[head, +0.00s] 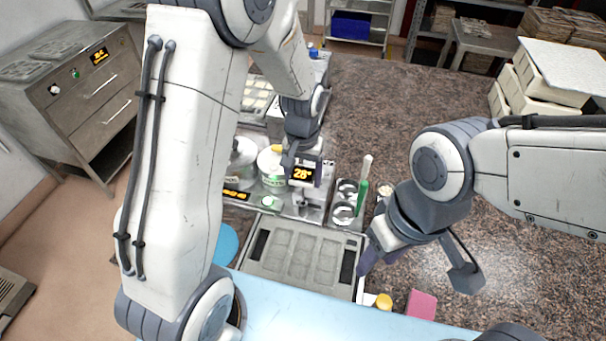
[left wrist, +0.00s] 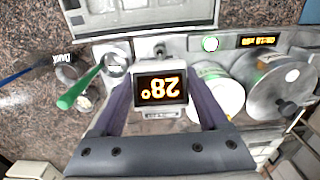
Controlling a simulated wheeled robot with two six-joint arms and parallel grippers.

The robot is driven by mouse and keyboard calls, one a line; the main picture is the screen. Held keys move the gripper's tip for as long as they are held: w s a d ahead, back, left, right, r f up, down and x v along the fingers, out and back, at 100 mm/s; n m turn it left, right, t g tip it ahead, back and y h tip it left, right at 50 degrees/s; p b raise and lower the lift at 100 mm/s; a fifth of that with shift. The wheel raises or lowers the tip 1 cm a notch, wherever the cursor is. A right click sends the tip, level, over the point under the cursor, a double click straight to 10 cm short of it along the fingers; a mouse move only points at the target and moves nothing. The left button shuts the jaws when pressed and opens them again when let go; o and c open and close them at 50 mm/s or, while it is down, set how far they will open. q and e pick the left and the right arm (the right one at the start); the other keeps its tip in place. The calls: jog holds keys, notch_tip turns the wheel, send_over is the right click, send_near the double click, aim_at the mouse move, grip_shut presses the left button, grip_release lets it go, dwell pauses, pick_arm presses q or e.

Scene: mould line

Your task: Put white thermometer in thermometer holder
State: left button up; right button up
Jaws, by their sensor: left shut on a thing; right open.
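The white thermometer (head: 302,174) has a black display reading 28° in orange. My left gripper (head: 304,166) is shut on it above the metal counter. In the left wrist view the thermometer (left wrist: 161,91) sits between the two purple fingers of the left gripper (left wrist: 163,105), its display upside down. I cannot surely pick out the thermometer holder; a small metal fitting (left wrist: 152,49) shows just beyond the thermometer, and I cannot tell whether they touch. My right gripper (head: 418,272) is open and empty, at the right of the mould tray.
A grey mould tray (head: 305,258) lies in front. White pots (head: 272,180) stand left of the thermometer. Metal cups (head: 343,212) and a green-handled tool (head: 361,192) are at its right. A pink block (head: 421,304) and yellow-topped item (head: 383,301) lie in front. Granite top (head: 400,120) is clear behind.

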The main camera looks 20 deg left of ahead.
aim_at(303, 200)
pick_arm(q)
jog(key=shift+f, duration=0.1)
jog(key=shift+f+b, duration=2.85)
jog(key=shift+f, duration=0.95)
jog(key=o, duration=1.3)
jog(key=shift+c, duration=0.2)
jog(key=shift+r+p, duration=3.15)
jog(key=shift+r, duration=0.45)
jog(key=shift+d, duration=0.1)
